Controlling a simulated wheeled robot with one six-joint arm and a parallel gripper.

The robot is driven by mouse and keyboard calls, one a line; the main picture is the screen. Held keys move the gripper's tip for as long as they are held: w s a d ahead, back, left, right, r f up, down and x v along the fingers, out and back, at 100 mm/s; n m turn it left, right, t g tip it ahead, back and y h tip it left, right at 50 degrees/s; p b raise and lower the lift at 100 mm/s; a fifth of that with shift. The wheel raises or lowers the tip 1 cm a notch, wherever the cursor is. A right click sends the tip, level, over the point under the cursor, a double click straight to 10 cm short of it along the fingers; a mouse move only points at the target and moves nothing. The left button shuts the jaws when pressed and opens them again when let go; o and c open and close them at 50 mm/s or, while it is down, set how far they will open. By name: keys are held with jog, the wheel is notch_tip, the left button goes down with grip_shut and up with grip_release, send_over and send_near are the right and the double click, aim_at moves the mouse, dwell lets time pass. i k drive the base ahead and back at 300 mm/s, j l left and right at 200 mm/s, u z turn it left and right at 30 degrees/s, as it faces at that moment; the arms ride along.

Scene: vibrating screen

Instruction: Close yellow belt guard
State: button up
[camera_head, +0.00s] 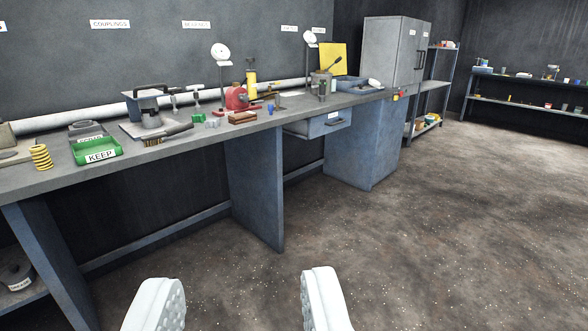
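A yellow flat panel (333,59) stands upright at the far end of the workbench, behind a grey device with a dark lever (322,80). It looks like the yellow belt guard, raised, but its hinge and lower edge are hidden. My gripper (240,288) is at the bottom of the view. Its two pale fingers are wide apart with nothing between them. It is over the floor in front of the bench, well short of the yellow panel.
A grey cabinet (388,52) stands behind. The floor at right is clear.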

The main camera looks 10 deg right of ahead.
aim_at(330, 50)
jog(key=i+l+z, duration=0.1)
jog(key=i, duration=0.5)
jog(key=i+z, duration=0.15)
jog(key=i, duration=0.5)
jog(key=i+z, duration=0.1)
jog(key=i, duration=0.5)
jog(key=i+z, duration=0.15)
jog(key=i, duration=0.45)
jog(key=i+j+z, duration=0.1)
jog(key=i, duration=0.5)
jog(key=i+j+z, duration=0.1)
jog(key=i, duration=0.55)
jog(key=i+l, duration=0.15)
jog(key=i, duration=0.35)
jog(key=i+l+u, duration=0.1)
jog(key=i, duration=0.45)
jog(key=i+l, duration=0.25)
jog(key=i, duration=0.25)
